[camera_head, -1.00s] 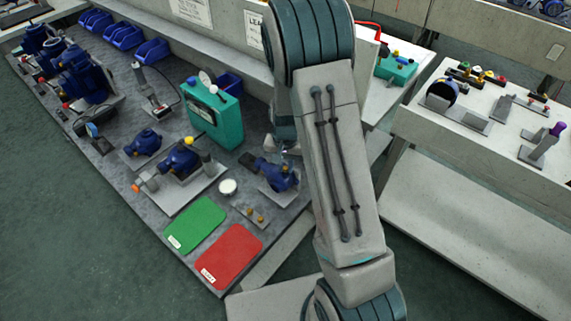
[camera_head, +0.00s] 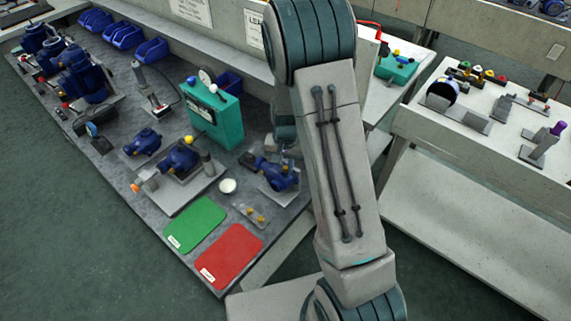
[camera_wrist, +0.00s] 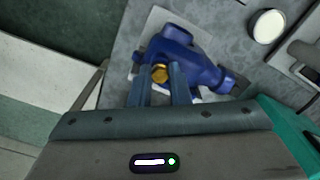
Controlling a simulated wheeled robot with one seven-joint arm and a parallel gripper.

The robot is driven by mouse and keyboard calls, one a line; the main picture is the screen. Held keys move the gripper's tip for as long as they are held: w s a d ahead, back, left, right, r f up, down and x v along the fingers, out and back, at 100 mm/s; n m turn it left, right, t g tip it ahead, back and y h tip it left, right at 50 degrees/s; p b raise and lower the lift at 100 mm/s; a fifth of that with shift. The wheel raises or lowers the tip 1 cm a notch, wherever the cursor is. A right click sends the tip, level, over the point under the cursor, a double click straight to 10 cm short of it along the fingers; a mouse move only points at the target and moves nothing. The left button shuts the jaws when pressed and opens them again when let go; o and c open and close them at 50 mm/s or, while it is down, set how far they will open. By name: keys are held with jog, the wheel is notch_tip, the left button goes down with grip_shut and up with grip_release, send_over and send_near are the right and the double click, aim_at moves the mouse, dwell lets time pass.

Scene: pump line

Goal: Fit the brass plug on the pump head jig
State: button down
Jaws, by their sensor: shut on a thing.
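The brass plug (camera_wrist: 161,73) shows in the wrist view between my fingertips. My gripper (camera_wrist: 160,80) is shut on it, over the near edge of the blue pump head (camera_wrist: 203,68). I cannot tell whether the plug is seated in the pump head or just above it. The pump head sits on a light grey jig plate (camera_wrist: 156,22). In the head view the blue pump head (camera_head: 278,176) stands on the bench left of my arm. My gripper is mostly hidden there behind my arm.
A white round dish (camera_head: 228,186) stands left of the pump head. A small tray (camera_head: 241,206) with brass pieces, a green mat (camera_head: 195,222) and a red mat (camera_head: 232,254) lie in front. A teal box (camera_head: 222,122) stands behind.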

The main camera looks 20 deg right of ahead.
jog(key=shift+f+b, duration=0.3)
dwell(0.6)
jog(key=shift+c, duration=0.8)
grip_release()
jog(key=shift+r, duration=0.2)
jog(key=shift+r+p, duration=3)
jog(key=shift+r, duration=1.4)
